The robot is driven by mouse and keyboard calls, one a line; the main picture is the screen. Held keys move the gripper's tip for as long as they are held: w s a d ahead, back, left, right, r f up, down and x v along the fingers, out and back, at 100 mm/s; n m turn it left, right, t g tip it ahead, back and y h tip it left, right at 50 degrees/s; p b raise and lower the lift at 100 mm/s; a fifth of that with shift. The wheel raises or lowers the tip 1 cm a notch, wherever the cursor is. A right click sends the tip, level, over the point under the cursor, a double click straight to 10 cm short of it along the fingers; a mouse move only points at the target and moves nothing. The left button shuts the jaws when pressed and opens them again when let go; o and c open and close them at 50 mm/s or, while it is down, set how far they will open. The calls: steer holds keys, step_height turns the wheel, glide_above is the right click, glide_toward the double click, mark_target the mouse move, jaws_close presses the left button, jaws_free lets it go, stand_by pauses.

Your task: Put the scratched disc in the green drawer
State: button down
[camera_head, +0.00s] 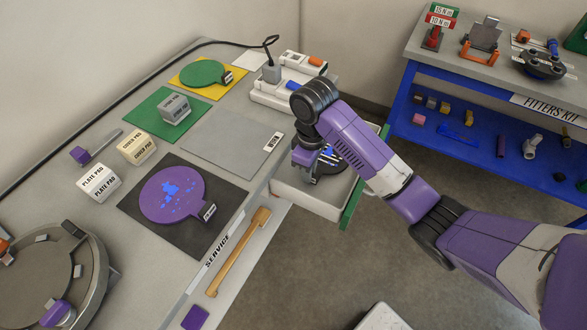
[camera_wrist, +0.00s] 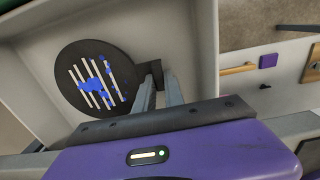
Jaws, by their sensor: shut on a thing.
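The scratched disc (camera_head: 326,172) is dark, with pale parallel scratches and blue stains. It shows more clearly in the wrist view (camera_wrist: 72,68). My gripper (camera_wrist: 158,82) is shut on the tab at the disc's edge. The green drawer (camera_head: 352,205) is pulled out from the bench, with white walls and a green front. In the wrist view the drawer wall (camera_wrist: 207,60) runs along the right of the disc. The disc is within the drawer's outline; whether it touches the bottom I cannot tell. My arm hides part of the drawer in the head view.
A purple disc (camera_head: 170,193) with blue stains lies on a dark pad. A green disc (camera_head: 205,73) lies on a yellow pad. A grey pad (camera_head: 225,140) is bare. A wooden handle (camera_head: 238,252) is on the bench front. A blue shelf (camera_head: 480,140) stands to the right.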

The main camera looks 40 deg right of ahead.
steer(key=w, duration=0.1)
steer(key=w+a, duration=0.1)
steer(key=w, duration=0.2)
steer(key=shift+w+a+r, duration=0.1)
steer(key=shift+w+a, duration=0.2)
steer(key=shift+a, duration=0.05)
steer(key=shift+s+f+p, duration=0.1)
steer(key=shift+f+p, duration=0.25)
steer(key=shift+f, duration=0.35)
steer(key=shift+f, duration=0.15)
steer(key=c, duration=1.4)
jaws_free()
steer(key=shift+c, duration=0.2)
